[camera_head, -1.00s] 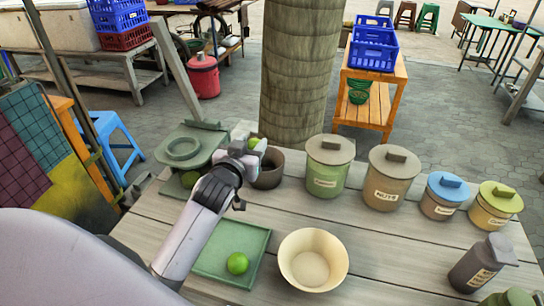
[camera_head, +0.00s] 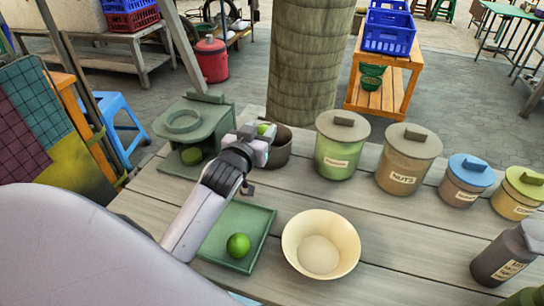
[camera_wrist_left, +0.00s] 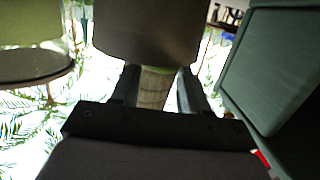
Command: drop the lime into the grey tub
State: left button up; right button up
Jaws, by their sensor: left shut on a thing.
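My left gripper (camera_head: 262,143) is shut on a green lime (camera_head: 264,129), which shows just past the fingertips in the head view. It is at the left rim of the dark grey-brown tub (camera_head: 281,150), and the fingers hide part of the tub. I cannot tell how far the lime is over the opening. My right gripper is not in view.
A green press (camera_head: 197,130) with a lime under it stands left of the tub. Lidded canisters (camera_head: 342,148) stand to the right. A green tray (camera_head: 262,222) holding a lime (camera_head: 238,245) and a cream bowl (camera_head: 320,244) are nearer. Bare planks lie between.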

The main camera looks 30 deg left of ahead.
pick_arm(q)
jog(key=shift+f, duration=0.45)
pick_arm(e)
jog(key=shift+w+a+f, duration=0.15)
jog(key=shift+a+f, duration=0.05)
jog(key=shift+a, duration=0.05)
pick_arm(q)
jog(key=o, duration=1.2)
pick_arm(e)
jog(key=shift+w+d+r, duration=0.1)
pick_arm(q)
jog(key=shift+r, duration=0.15)
notch_tip(320, 180, up, 20)
jog(key=p, duration=0.3)
jog(key=shift+p, duration=0.4)
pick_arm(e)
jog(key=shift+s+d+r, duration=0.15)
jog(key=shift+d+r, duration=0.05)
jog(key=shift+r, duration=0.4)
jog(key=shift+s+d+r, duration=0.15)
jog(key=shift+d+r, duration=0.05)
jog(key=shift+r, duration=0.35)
